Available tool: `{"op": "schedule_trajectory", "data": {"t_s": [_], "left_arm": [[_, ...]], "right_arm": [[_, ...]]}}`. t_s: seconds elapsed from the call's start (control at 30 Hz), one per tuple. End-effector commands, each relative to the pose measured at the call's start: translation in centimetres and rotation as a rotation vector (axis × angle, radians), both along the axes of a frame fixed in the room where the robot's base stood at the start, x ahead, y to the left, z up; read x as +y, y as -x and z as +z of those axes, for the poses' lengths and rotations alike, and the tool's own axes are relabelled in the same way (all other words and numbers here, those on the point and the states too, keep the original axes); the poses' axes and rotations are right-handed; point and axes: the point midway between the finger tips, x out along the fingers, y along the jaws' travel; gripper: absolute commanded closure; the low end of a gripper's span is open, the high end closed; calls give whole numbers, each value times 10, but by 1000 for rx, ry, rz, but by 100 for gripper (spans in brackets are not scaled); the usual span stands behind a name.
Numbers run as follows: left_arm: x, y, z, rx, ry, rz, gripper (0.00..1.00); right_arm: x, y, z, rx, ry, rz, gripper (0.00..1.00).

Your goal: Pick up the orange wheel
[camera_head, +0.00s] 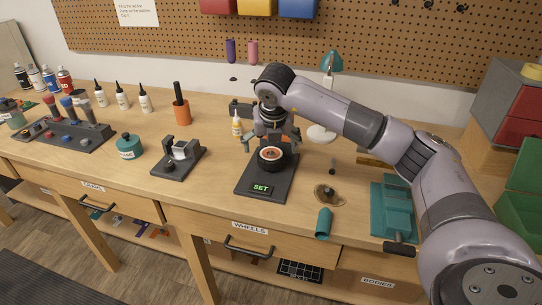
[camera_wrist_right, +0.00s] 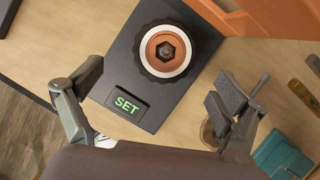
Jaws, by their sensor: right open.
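The orange wheel (camera_head: 271,154) has a black tyre, a pale ring and an orange hub. It lies flat on a dark stand with a lit green SET display (camera_head: 261,188). It also shows in the right wrist view (camera_wrist_right: 158,50), with a dark hex hole at its centre. My right gripper (camera_head: 272,141) is above the wheel, pointing down. In the right wrist view its two fingers (camera_wrist_right: 158,90) are wide apart with nothing between them, and the wheel is beyond them, toward the top. My left gripper is in neither view.
Left of the stand are a small grey fixture (camera_head: 178,158), a teal jar (camera_head: 129,146) and several bottles. Right of it are a teal cylinder (camera_head: 324,223), a small dish (camera_head: 328,192) and a teal vise-like block (camera_head: 393,207). A pegboard (camera_head: 180,35) stands behind.

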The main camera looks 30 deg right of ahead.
Motion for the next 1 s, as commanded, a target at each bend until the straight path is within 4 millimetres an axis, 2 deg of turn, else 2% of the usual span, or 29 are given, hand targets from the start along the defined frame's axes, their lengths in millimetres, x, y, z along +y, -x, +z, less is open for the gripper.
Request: {"op": "schedule_trajectory", "data": {"t_s": [0.17, 0.33, 0.5, 0.77, 1.0], "left_arm": [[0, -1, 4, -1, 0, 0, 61], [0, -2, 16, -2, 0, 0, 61], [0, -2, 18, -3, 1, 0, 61], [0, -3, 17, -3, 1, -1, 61], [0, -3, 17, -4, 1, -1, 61]], "right_arm": [[-3, -4, -9, 0, 0, 0, 7], [-14, -13, -29, 4, 1, -2, 7], [-16, -20, -48, 1, -1, 1, 7], [-17, -21, -52, 0, 0, 1, 7], [-17, -21, -51, -1, -1, 2, 23]]}}
